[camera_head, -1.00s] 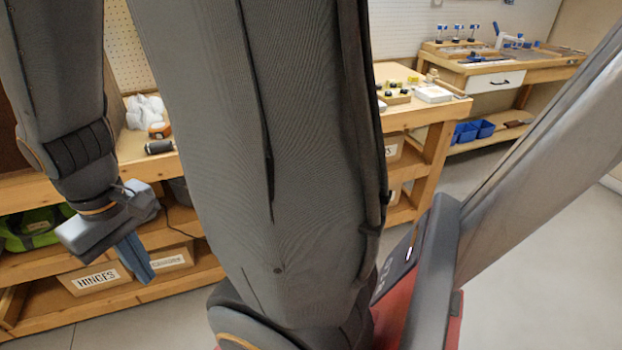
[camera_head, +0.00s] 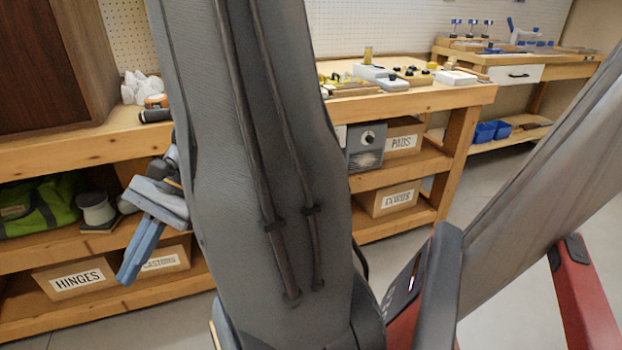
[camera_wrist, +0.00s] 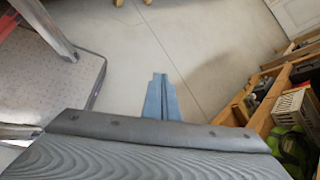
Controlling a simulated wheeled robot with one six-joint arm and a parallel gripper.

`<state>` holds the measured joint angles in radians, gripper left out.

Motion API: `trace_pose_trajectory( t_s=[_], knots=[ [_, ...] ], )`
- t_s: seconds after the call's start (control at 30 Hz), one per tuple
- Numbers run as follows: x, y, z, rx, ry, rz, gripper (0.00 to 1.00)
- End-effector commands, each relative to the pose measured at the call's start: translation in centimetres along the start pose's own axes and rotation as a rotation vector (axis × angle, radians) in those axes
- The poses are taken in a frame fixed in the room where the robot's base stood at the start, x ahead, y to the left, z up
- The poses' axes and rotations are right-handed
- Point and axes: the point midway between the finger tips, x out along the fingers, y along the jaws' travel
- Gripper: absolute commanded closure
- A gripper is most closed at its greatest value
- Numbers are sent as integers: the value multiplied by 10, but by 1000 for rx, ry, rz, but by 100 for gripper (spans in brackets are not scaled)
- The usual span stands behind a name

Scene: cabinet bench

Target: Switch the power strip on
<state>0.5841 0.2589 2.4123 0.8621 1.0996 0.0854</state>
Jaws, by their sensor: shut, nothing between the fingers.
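My gripper (camera_head: 127,276) hangs in front of the bench's lower shelves in the head view, blue fingers together and pointing down. It is shut and empty. In the wrist view its fingers (camera_wrist: 160,78) are over bare floor. I cannot pick out a power strip for certain in either view. My own arm covers the middle of the bench top, so anything there is hidden.
The bench top (camera_head: 75,153) carries a brown cabinet (camera_head: 55,65) at left and small white and yellow items (camera_head: 390,84) at right. Labelled bins, including HINGES (camera_head: 77,281), and a green bag (camera_head: 40,206) fill the shelves.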

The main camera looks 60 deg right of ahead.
Motion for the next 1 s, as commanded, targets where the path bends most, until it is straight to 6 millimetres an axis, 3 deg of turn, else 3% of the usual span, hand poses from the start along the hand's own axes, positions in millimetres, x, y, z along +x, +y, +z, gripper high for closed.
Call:
trace_pose_trajectory(
  t_s=[0.03, 0.27, 0.4, 0.57, 0.77, 0.87, 1.0],
  knots=[
    [7, -9, -25, 66, -29, -75, 100],
    [-13, -55, -102, 303, -169, -433, 100],
    [-42, -73, -159, 412, -246, -670, 100],
    [-88, -77, -229, 498, -320, -958, 100],
    [-157, -49, -318, 550, -387, -1332, 100],
    [-192, -19, -360, 550, -404, -1525, 100],
    [-238, 40, -412, 519, -410, -1795, 100]
  ],
)
